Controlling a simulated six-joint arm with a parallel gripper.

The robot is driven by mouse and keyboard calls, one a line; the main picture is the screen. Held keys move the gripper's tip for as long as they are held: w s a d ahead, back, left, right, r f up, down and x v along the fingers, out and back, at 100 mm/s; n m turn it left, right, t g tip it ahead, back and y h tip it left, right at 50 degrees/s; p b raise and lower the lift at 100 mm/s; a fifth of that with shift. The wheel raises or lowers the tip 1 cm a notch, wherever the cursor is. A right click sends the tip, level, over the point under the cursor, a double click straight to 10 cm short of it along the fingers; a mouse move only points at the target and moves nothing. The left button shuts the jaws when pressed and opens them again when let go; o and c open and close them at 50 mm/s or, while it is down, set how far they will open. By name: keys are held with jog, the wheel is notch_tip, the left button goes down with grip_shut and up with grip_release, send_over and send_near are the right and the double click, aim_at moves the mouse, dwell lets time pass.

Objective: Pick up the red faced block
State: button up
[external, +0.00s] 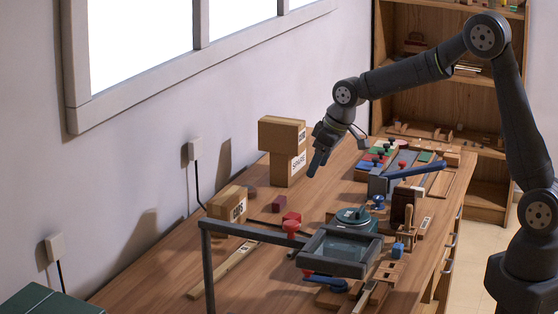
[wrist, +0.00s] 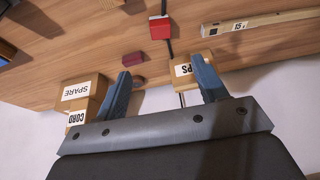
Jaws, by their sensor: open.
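A bright red block (external: 291,217) sits on the wooden bench, beyond the black frame. It also shows in the wrist view (wrist: 160,30), near the top middle, with a pale strip along its far edge. Two darker maroon blocks (external: 279,202) (external: 250,192) lie closer to the wall; one shows in the wrist view (wrist: 132,57). My gripper (external: 318,166) is in the air above the bench, near the stacked boxes. In the wrist view its two blue fingers (wrist: 161,67) are apart with nothing held between them. The red block is beyond the fingertips, not touched.
A CLIPS box (external: 226,206) is at the left. A black frame (external: 246,232) with a tray and a green round device (external: 350,219) stand near the red block.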

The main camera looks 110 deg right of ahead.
aim_at(290, 215)
jog(key=w+d+m+g+y, duration=0.2)
jog(key=w+d+g+y, duration=0.1)
jog(key=w+d, duration=0.3)
jog(key=f, duration=1.6)
jog(key=shift+s+a+f, duration=0.25)
jog(key=shift+f, duration=0.15)
jog(key=c, duration=1)
